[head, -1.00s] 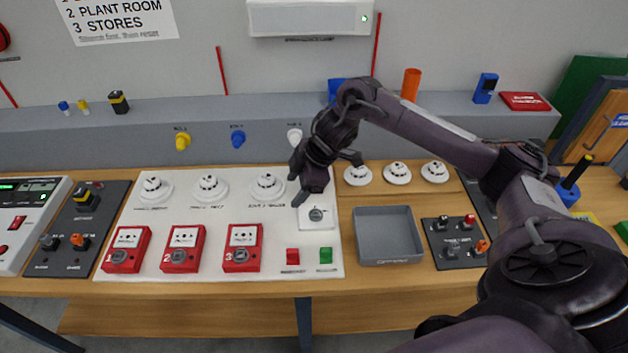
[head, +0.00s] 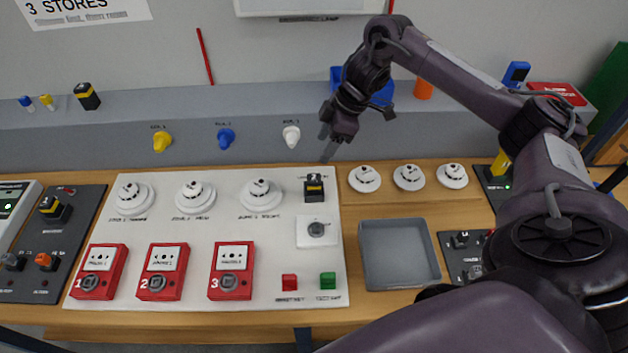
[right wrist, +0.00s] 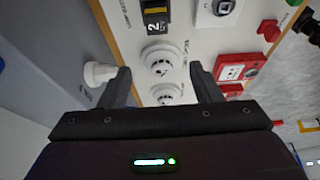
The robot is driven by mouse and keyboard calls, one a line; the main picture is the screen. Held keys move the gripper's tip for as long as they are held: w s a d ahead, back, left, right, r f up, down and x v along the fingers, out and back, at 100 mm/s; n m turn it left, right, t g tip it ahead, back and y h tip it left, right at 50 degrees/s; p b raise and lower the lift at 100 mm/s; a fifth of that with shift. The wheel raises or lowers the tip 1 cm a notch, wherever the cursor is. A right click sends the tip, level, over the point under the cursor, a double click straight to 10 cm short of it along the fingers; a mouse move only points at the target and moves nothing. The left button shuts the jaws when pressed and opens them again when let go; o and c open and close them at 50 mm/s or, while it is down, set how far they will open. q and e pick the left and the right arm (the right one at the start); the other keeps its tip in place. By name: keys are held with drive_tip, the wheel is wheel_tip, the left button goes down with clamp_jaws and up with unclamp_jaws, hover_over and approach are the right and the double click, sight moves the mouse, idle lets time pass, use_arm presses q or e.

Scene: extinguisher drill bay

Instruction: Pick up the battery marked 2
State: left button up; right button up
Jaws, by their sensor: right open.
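The battery marked 2 (head: 314,189) is a black block with a yellow band, standing at the upper right of the white panel (head: 215,278). In the right wrist view the battery (right wrist: 154,20) shows at the top with a white 2 on its dark side. My right gripper (head: 327,145) is open above and behind the battery, near the grey ledge, with nothing between its fingers. In the right wrist view the open fingers (right wrist: 162,74) are apart from the battery, which lies beyond them. My left gripper is out of view.
White detectors (head: 261,195) and red call points (head: 232,270) fill the white panel. An empty grey tray (head: 366,278) lies to its right. A white knob (head: 291,136) sticks out of the ledge near my right gripper. Another black and yellow battery (head: 87,97) stands on the ledge.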

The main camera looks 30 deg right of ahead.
drive_tip(key=b, duration=0.4)
approach(314, 178)
drive_tip(key=a, duration=0.1)
drive_tip(key=x, duration=0.3)
drive_tip(key=b+x, duration=0.1)
drive_tip(key=shift+d+f, duration=0.2)
drive_tip(key=shift+f, duration=0.15)
drive_tip(key=shift+a+f, duration=0.15)
drive_tip(key=shift+f, duration=0.2)
drive_tip(key=p+x, duration=0.2)
drive_tip(key=x, duration=0.1)
drive_tip(key=shift+w+f, duration=0.1)
drive_tip(key=shift+f, duration=0.3)
drive_tip(key=shift+w+a+f, duration=0.1)
drive_tip(key=shift+w+f, duration=0.05)
drive_tip(key=shift+f, duration=0.35)
drive_tip(key=c, duration=1.2)
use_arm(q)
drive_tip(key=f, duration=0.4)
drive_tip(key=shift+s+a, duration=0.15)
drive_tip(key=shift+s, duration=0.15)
use_arm(e)
drive_tip(key=shift+c, duration=0.3)
drive_tip(key=shift+r, duration=0.15)
